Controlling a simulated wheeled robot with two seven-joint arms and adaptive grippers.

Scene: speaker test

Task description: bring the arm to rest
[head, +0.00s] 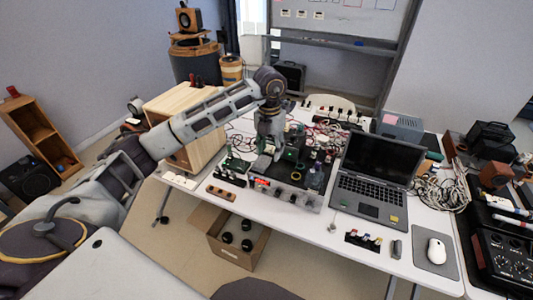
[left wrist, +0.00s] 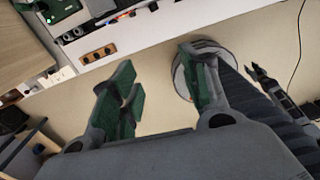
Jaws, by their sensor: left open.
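My left arm reaches in from the left in the head view, raised over the white table (head: 300,228). Its gripper (head: 264,158) points down above the table's cluttered left-middle part. In the left wrist view the two green-padded fingers (left wrist: 160,95) stand well apart, with nothing between them. Bare floor shows beyond them, with the table edge at the top. In the head view the gripper overlaps the boards behind it, and its height above them is hard to tell. My right gripper is not seen.
An open laptop (head: 370,186), a mouse (head: 436,251) and tangled cables (head: 437,190) lie to the right. A wooden speaker box (head: 197,150) stands behind my forearm. A cardboard box (head: 238,247) is on the floor below the table.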

